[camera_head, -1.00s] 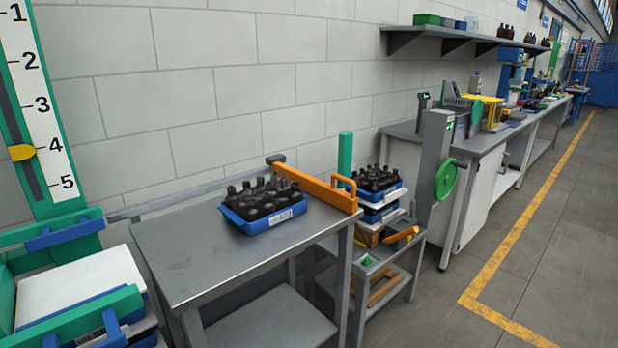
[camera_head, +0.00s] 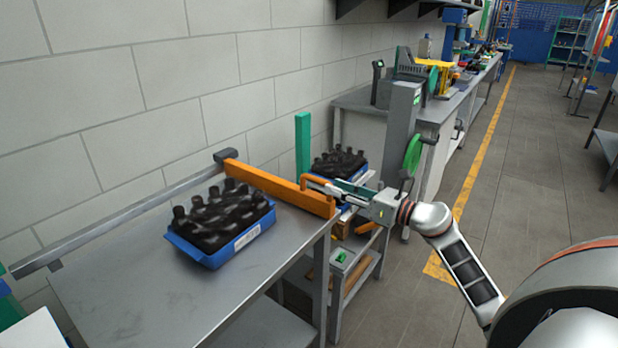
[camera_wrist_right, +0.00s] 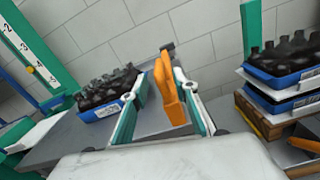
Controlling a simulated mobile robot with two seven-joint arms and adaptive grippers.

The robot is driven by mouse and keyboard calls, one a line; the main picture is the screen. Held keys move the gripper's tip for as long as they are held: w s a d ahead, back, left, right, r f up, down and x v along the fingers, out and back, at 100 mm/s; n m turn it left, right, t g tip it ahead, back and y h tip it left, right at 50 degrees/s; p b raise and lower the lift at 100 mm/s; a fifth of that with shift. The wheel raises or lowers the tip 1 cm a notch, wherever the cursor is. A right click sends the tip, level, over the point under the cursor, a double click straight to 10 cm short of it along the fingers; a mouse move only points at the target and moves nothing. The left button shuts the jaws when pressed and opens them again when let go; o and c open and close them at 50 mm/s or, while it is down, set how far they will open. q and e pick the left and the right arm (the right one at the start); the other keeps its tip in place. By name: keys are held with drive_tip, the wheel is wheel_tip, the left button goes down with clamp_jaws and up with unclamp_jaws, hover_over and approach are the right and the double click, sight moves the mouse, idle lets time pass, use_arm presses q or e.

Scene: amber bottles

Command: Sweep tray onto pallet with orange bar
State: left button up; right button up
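A blue tray (camera_head: 228,246) full of dark bottles sits on the grey metal table (camera_head: 130,285). The orange bar (camera_head: 265,186) lies across the table behind and right of it, joined to a rail along the wall side; its looped handle (camera_head: 318,181) is at the near right end. My right gripper (camera_head: 312,188) is at this handle. In the right wrist view the handle (camera_wrist_right: 170,95) stands between the two spread fingers, with gaps beside it. Beyond the table, another bottle tray (camera_wrist_right: 285,77) tops a stack over a wooden pallet (camera_wrist_right: 258,115). My left gripper is out of view.
A green post (camera_head: 302,145) stands behind the stack. A grey column with a green handwheel (camera_head: 412,155) stands right of it, before a long workbench. A low stand (camera_head: 350,262) is beside the table. The floor at right is open.

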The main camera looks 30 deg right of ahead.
sight(319, 181)
drive_tip(key=x, duration=0.6)
drive_tip(key=shift+w+a+p, duration=0.15)
drive_tip(key=shift+w+p, duration=0.1)
drive_tip(key=shift+p, duration=0.15)
clamp_jaws()
